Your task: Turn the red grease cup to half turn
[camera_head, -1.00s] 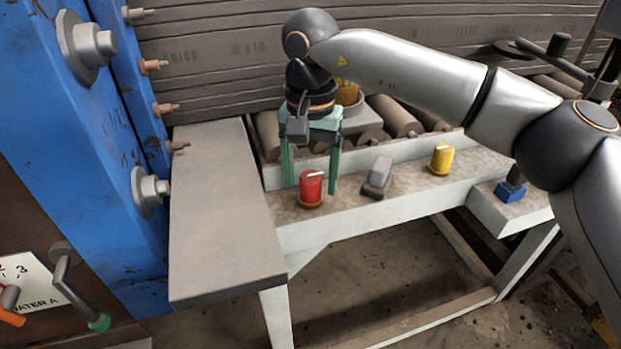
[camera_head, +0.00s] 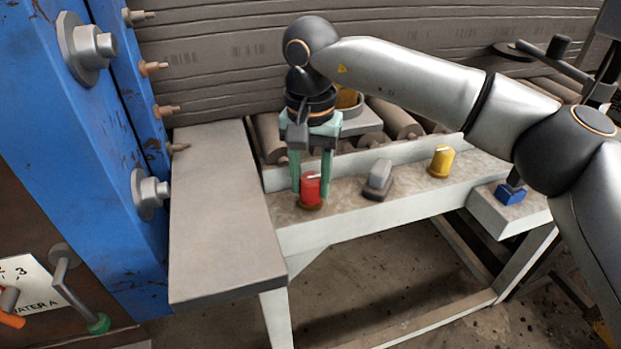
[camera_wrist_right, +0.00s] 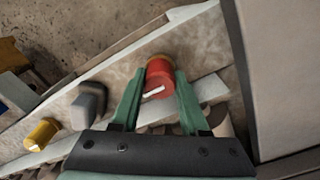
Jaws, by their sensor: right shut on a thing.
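The red grease cup (camera_head: 311,188) stands on a brass-coloured base on the bench ledge, with a white mark on its top. My right gripper (camera_head: 311,186) reaches down from above with its green fingers on either side of the cup. In the right wrist view the fingers of the gripper (camera_wrist_right: 158,88) are shut on the red cup (camera_wrist_right: 159,76), and the white mark (camera_wrist_right: 153,92) lies slightly slanted across its face. My left gripper is not in view.
A blue block-like part (camera_head: 510,193) is farther right. A flat grey plate (camera_head: 222,210) lies left, beside the blue machine frame (camera_head: 75,150). Rollers are behind.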

